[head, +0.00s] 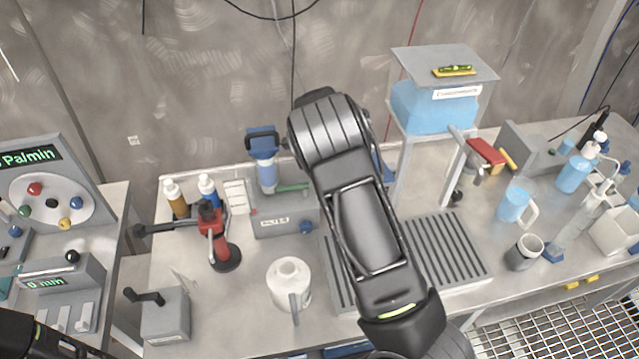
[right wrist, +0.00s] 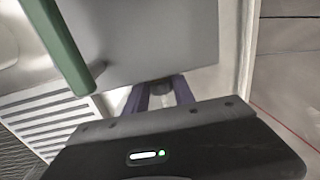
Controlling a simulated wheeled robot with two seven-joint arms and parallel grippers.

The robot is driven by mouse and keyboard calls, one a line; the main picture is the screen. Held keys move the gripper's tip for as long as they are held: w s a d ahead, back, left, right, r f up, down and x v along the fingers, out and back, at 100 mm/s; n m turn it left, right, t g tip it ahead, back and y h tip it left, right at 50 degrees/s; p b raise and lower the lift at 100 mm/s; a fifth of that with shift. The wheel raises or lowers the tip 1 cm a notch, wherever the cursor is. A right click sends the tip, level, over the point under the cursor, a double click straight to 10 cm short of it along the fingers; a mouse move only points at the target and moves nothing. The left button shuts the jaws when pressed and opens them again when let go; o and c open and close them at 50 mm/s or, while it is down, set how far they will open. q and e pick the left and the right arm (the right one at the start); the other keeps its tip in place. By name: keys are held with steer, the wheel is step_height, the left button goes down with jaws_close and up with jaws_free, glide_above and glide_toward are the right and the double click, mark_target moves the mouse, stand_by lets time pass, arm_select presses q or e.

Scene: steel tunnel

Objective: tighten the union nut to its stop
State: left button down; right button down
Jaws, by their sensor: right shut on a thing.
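In the right wrist view my right gripper (right wrist: 160,92) is shut, its two bluish fingers on either side of a small grey round part (right wrist: 162,100), which looks like the union nut. The fingers mostly hide it, so its thread and any gap to its stop cannot be seen. It sits close by the edge of a grey block (right wrist: 150,40). A green bar (right wrist: 60,45) lies across the left of this view. In the head view my right arm covers the gripper and the nut. My left gripper is not in view; only a dark piece of my arm shows at the lower left.
The grey filter box (head: 285,222) with a blue knob stands left of my arm, near a white jug (head: 289,283) and a red-and-black tool (head: 217,235). A slatted drain (head: 450,250) lies right. A stand (head: 445,60) holds a blue tank.

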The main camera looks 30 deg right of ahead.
stand_by(0.3)
steer(key=c, duration=1.1)
jaws_free()
steer(key=shift+o, duration=0.2)
steer(key=shift+r+b, duration=0.95)
steer(key=shift+r, duration=2.95)
